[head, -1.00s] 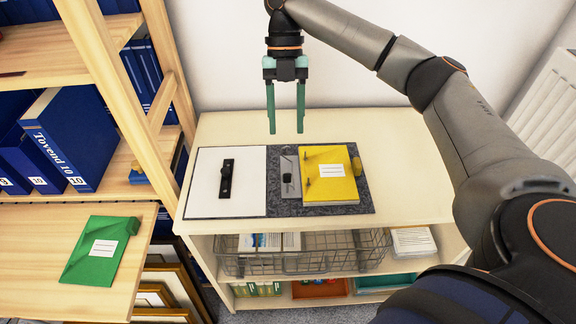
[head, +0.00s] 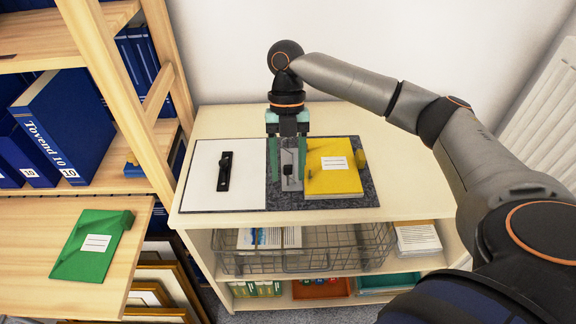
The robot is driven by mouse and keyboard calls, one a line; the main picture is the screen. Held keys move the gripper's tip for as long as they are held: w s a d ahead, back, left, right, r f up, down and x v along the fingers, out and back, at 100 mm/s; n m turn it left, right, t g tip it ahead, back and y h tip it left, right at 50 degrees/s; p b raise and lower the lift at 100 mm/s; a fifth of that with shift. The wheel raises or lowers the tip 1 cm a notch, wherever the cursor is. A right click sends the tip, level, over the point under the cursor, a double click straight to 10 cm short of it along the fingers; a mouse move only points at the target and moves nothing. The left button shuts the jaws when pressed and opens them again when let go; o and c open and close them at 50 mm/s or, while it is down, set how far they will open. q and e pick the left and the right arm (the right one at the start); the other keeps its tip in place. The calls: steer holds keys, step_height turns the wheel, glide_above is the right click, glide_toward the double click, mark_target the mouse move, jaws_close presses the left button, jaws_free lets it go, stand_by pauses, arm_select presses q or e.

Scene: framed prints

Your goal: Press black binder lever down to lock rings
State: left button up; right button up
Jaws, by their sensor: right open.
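An open binder with a dark grey speckled cover (head: 345,202) lies flat on the top of a low cabinet. A silvery metal plate (head: 288,200) with a small black lever (head: 287,170) sits in its middle. My right gripper (head: 287,180) points down over this plate, open, its two green fingers on either side of the black lever in the picture. I cannot tell whether they touch it. A yellow folder (head: 340,182) with a white label lies right of the plate. A white panel with a black bar (head: 224,172) lies to the left. My left gripper is not in view.
The low cabinet (head: 405,150) has free top space right of and behind the binder. A wire basket (head: 345,262) sits below. A wooden shelf of blue binders (head: 62,125) stands left, with a green folder (head: 85,255) on its board.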

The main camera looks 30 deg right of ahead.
steer(key=shift+c, duration=0.2)
jaws_close()
stand_by(0.4)
